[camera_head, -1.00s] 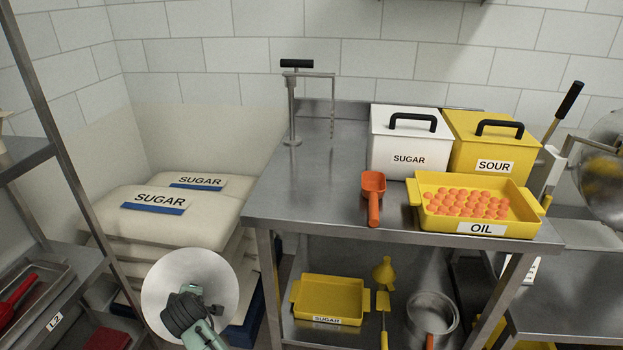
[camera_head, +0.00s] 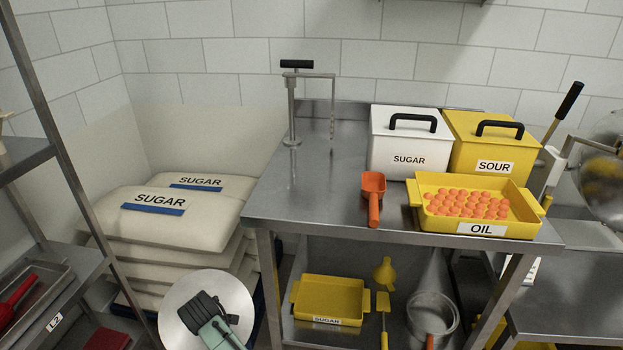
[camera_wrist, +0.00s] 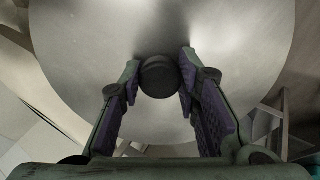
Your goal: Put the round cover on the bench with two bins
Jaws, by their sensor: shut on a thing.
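The round cover (camera_head: 237,291) is a flat silver metal disc at the bottom left of the head view, in front of the stacked sugar sacks. My gripper (camera_head: 199,306) is shut on its dark knob and holds it in the air. In the wrist view the knob (camera_wrist: 159,76) sits between the two fingertips, and the disc (camera_wrist: 90,50) fills most of the picture. The bench with two bins (camera_head: 315,196) is a steel table to the right of the cover. The white SUGAR bin (camera_head: 398,160) and the yellow SOUR bin (camera_head: 489,160) stand on its back right.
On the bench are a dispenser (camera_head: 291,110) at the back left, an orange scoop (camera_head: 374,188) and a yellow OIL tray (camera_head: 484,228) with orange gummies. The bench's left half is clear. A shelf rack (camera_head: 62,150) stands left; sugar sacks (camera_head: 165,215) lie behind the cover.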

